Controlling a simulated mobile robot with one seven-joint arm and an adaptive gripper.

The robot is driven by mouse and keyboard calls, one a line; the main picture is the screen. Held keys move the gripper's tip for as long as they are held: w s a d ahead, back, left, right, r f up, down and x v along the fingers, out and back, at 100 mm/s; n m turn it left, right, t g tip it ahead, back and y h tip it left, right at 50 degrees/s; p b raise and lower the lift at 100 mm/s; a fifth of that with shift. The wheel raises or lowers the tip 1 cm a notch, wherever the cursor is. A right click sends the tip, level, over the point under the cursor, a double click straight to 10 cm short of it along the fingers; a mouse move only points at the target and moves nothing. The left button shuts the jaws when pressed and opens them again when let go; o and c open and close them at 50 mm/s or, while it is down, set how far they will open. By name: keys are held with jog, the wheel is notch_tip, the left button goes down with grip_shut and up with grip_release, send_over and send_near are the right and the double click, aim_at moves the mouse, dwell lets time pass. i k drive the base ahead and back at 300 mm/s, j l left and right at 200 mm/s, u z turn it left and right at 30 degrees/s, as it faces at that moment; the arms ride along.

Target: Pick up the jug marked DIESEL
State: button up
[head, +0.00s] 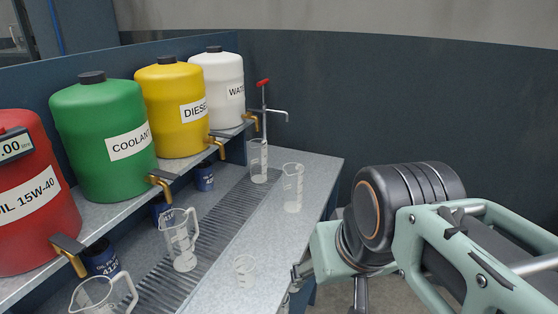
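A yellow container (174,112) with a black cap and a white label stands on the raised shelf, between a green and a white one. Its label reads DIESE, with the last letter at the edge, and a brass tap (216,142) is below it. Several clear jugs stand on the counter below: one with a handle (180,240), one at the front left (103,294), one near the right edge (292,187) and one at the back (257,160). Any wording on them is unreadable. My gripper (299,275) is mostly hidden by my wrist, beside the counter's right edge, apart from the containers.
A green COOLANT container (105,150), a white WATER container (219,85) and a red OIL container (35,235) share the shelf. Blue cans (204,178) sit under it.

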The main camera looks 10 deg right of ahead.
aim_at(294, 186)
jog(key=z, duration=0.15)
jog(key=i+l+z, duration=0.2)
jog(key=i, duration=0.2)
jog(key=i+l+z, duration=0.2)
jog(key=i, duration=0.2)
